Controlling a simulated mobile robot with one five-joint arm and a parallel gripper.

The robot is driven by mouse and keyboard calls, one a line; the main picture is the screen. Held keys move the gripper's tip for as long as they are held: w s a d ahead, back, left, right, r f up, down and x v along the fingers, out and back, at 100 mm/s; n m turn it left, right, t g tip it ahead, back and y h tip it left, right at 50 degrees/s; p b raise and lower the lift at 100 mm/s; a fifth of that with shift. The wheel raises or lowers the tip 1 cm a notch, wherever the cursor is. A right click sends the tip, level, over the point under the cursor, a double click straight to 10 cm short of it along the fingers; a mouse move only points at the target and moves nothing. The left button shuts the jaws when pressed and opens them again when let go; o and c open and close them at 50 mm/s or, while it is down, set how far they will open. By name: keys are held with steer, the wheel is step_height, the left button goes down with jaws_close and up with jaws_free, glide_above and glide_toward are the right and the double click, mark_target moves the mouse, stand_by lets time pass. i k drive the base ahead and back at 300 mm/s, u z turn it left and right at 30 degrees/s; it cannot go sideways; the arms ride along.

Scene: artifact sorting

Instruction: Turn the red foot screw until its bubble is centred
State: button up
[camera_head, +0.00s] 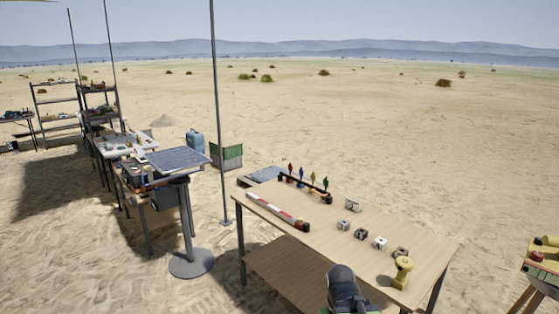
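No bubble can be made out. A dark rounded part of my arm (344,284) shows at the bottom centre, in front of the wooden table and well left of the stand. My fingertips cannot be made out, nor whether they hold anything.
A wooden table (340,240) holds a red-and-white rod (270,207), several small blocks, a yellow spool-shaped object (402,272) and a rack of coloured pegs (307,183). A pole (217,120) and solar panel (178,159) stand left. Sand is open between table and stand.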

mark_target(536, 256)
steer(key=z, duration=0.3)
steer(key=k, duration=0.15)
steer(key=u, duration=2.55)
steer(key=k, duration=0.75)
steer(key=z, duration=1.2)
steer(key=i, duration=1)
steer(key=u, duration=0.1)
